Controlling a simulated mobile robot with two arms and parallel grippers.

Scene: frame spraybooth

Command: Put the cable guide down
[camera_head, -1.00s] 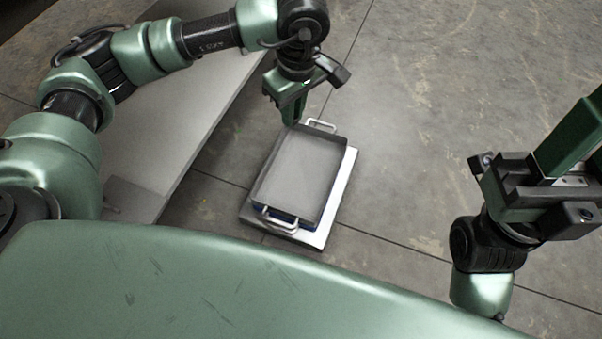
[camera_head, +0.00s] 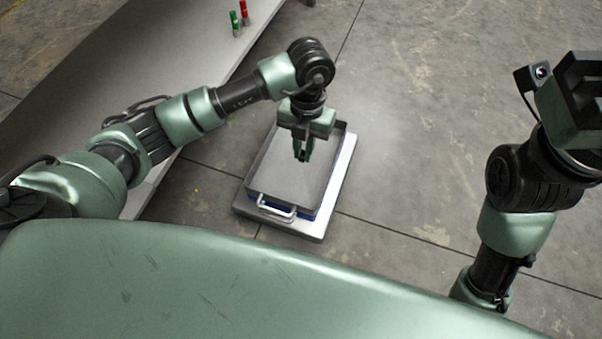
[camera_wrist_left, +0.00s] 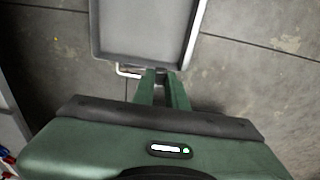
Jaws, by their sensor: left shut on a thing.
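My left gripper (camera_head: 303,156) points down and, in the head view, appears over the tray (camera_head: 256,166). Its two green fingers also show in the left wrist view (camera_wrist_left: 163,84). They are shut on a small dark piece, which I take for the cable guide; it is mostly hidden between the fingers, so its shape is unclear. The grey, shallow tray looks empty where I can see inside. In the left wrist view the tray (camera_wrist_left: 145,48) lies beyond the fingertips. My right gripper (camera_head: 590,95) is at the right edge, partly cut off, its fingers unclear.
The tray has a metal handle (camera_head: 277,210) and sits on a pale flat base (camera_head: 310,229) on the concrete floor. A long grey table (camera_head: 190,88) stands at left, with small green (camera_head: 235,23) and red (camera_head: 244,12) items. Floor to the right is open.

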